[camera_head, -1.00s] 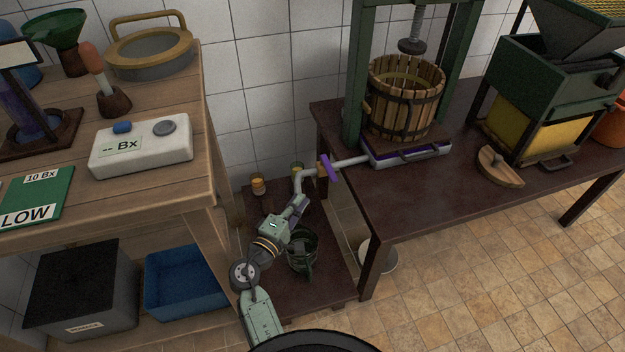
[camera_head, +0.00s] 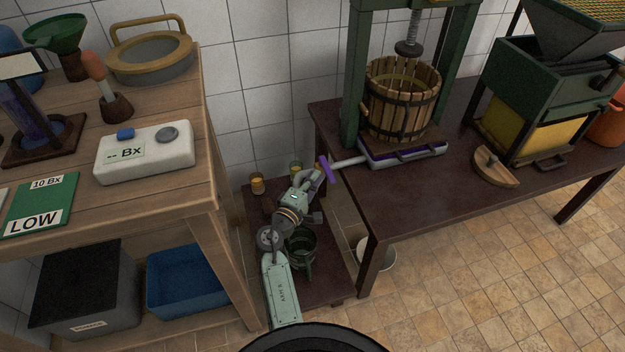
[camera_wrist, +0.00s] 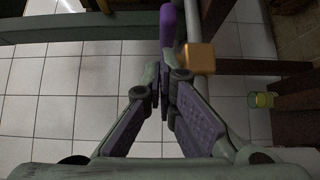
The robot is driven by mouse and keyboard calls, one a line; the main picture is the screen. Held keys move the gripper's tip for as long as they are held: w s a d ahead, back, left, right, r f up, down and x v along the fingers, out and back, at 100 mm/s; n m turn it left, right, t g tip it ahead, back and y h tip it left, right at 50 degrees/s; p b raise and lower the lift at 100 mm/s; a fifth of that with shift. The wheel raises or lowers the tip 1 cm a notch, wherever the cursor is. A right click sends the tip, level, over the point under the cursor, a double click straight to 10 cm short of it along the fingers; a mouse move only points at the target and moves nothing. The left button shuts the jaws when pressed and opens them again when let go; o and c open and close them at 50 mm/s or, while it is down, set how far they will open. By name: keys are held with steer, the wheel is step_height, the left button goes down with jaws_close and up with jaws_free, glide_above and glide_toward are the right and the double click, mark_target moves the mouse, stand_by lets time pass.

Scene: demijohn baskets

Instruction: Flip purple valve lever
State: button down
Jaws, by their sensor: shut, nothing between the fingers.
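The purple valve lever (camera_head: 324,169) sits on the grey spout pipe (camera_head: 348,162) that comes out of the press tray's left side. It stands tilted across the pipe in the head view. In the wrist view the purple lever (camera_wrist: 168,24) shows at the top, just beyond my fingertips. My gripper (camera_head: 314,177) is just left of the lever, over the pipe's outer end, which it partly hides. In the wrist view my gripper (camera_wrist: 164,92) has its fingertips together with nothing between them. Whether the fingers touch the lever I cannot tell.
The press basket (camera_head: 402,100) stands on the dark table (camera_head: 430,195). A green jug (camera_head: 301,246) stands on the low platform under my arm, with small glasses (camera_head: 257,184) behind. The wooden shelf unit (camera_head: 215,190) is close on the left. Floor at right is clear.

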steer(key=shift+d, duration=0.1)
steer(key=shift+s+d+n+t+y, duration=0.1)
steer(key=shift+d+n+t+y, duration=0.2)
steer(key=shift+y, duration=0.3)
